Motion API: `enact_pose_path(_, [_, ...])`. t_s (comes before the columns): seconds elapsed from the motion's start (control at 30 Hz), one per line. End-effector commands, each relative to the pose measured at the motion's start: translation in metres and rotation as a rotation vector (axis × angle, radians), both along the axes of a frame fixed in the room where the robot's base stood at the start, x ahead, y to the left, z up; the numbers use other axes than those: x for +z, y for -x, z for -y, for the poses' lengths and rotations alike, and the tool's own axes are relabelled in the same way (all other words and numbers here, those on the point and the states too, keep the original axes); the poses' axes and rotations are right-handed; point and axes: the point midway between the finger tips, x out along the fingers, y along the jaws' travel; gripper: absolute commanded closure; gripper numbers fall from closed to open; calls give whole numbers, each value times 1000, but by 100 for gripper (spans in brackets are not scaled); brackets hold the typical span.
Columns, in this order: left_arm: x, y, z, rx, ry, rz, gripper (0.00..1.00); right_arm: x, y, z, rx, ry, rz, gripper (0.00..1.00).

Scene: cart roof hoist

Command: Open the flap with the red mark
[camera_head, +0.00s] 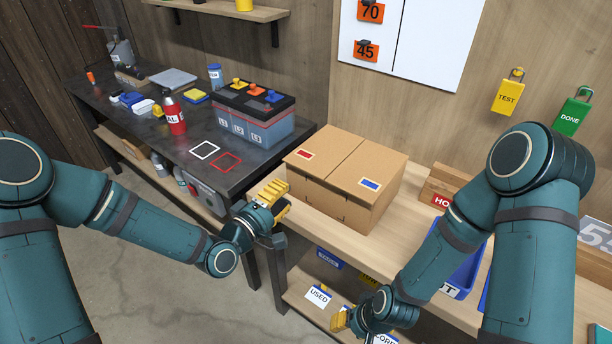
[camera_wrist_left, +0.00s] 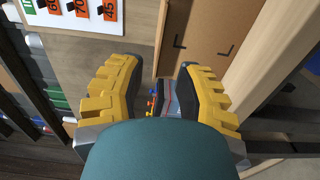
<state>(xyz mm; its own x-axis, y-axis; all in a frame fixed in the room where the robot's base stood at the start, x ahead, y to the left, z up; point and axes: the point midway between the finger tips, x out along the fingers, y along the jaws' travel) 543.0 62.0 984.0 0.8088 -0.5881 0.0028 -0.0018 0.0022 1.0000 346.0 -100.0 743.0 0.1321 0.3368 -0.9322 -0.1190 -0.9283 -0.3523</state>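A cardboard box (camera_head: 345,172) stands on the light wooden bench, its two top flaps lying flat. The left flap (camera_head: 325,147) bears the red mark (camera_head: 306,155); the right flap (camera_head: 375,172) bears a blue mark (camera_head: 370,184). My left gripper (camera_head: 274,198) is just off the box's left front side, at about flap height or a little lower. In the left wrist view its yellow fingers (camera_wrist_left: 157,88) are spread with nothing between them. A brown surface with black corner marks (camera_wrist_left: 215,45), probably the box side, shows beyond. My right gripper (camera_head: 342,319) hangs low in front of the bench; its finger opening is unclear.
A dark bench (camera_head: 130,135) at left holds a battery (camera_head: 255,115), a red bottle (camera_head: 173,116) and a red square outline (camera_head: 226,162). A wooden crate (camera_head: 443,190) and blue bins (camera_head: 455,265) are right of the box. A labelled shelf (camera_head: 300,285) lies below.

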Motion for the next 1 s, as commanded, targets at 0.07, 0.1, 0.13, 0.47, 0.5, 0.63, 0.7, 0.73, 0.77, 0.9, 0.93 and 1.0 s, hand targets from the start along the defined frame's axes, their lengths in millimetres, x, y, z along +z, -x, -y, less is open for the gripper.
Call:
enact_pose_path(0.07, [-1,-13,12,-3,1,2,67,-2,0,0,0,0,1,53])
enact_pose_path(0.1, [-1,-20,16,-2,1,1,67,-3,-1,0,0,0,1,53])
enact_pose_path(0.13, [0,-25,19,-2,0,2,67,-3,-1,0,-1,0,2,53])
enact_pose_path(0.47, [-1,-66,49,-1,-1,-1,67,-6,-2,0,-1,0,4,53])
enact_pose_path(0.5, [-1,-69,51,-1,-1,-2,67,-6,-2,0,-1,0,4,53])
enact_pose_path(0.63, [-1,-74,54,0,-1,-2,67,-7,-2,0,0,1,4,53])
enact_pose_path(0.7, [-1,-75,55,0,-1,-2,67,-7,-2,0,0,1,4,53])
enact_pose_path(0.73, [-1,-75,55,0,-2,-2,67,-7,-2,0,0,1,4,53])
enact_pose_path(0.77, [-1,-75,55,0,-2,-2,67,-7,-2,0,0,1,4,53])
enact_pose_path(0.9, [-1,-75,55,0,-2,-2,67,-7,-2,0,-1,0,4,53])
enact_pose_path(0.93, [-1,-75,55,0,-2,-2,64,-7,-2,0,-1,0,4,53])
enact_pose_path(1.0, [-1,-75,55,0,-2,-2,88,-7,-2,0,-1,0,4,53])
